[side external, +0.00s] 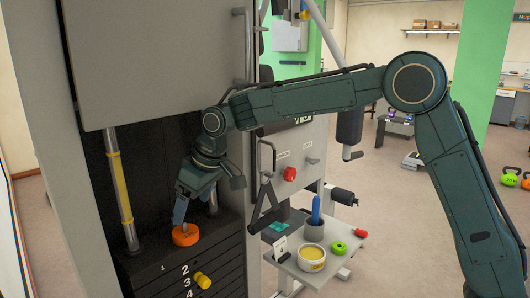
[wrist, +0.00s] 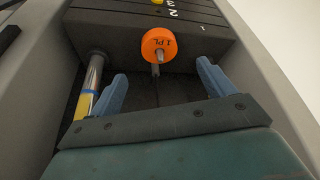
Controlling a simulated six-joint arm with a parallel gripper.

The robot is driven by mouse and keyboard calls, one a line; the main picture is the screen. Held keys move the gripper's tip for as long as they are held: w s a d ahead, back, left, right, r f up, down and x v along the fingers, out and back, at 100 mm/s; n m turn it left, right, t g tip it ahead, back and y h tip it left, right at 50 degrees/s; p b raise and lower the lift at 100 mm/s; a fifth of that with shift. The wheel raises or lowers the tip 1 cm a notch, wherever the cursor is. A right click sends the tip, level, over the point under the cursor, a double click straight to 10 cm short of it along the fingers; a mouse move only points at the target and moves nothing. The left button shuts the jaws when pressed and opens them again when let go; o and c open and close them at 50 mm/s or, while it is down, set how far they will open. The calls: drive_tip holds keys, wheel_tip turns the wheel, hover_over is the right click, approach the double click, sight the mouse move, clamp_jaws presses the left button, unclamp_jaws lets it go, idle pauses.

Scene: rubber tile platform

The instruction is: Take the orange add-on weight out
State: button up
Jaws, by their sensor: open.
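The orange add-on weight (side external: 185,235) is a small disc on top of the black weight stack (side external: 160,268). In the wrist view the orange disc (wrist: 157,42) shows dark lettering, and a grey rod stands at its middle. My gripper (side external: 196,208) is just above the disc in the side view, its fingers pointing down. In the wrist view its two blue fingers (wrist: 161,84) are spread wide with nothing between them. The disc lies beyond the fingertips, between their lines. I cannot tell whether a finger touches it.
A chrome guide rod (side external: 122,190) with a yellow sleeve stands left of the disc. A yellow knob (side external: 203,280) sticks out of the stack front. Grey machine frame walls flank the bay. A shelf (side external: 300,271) at right holds a yellow-filled bowl (side external: 312,254) and a green ring (side external: 338,248).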

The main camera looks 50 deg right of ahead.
sight(186, 225)
drive_tip(key=shift+x, duration=1.45)
drive_tip(key=shift+x, duration=2.55)
drive_tip(key=c, duration=1.6)
drive_tip(key=shift+o, duration=0.2)
drive_tip(key=shift+r, duration=0.15)
drive_tip(key=shift+r, duration=3.5)
drive_tip(key=s+d, duration=0.3)
drive_tip(key=s, duration=0.5)
drive_tip(key=s+d, duration=0.4)
drive_tip(key=s, duration=0.4)
drive_tip(key=shift+s, duration=0.3)
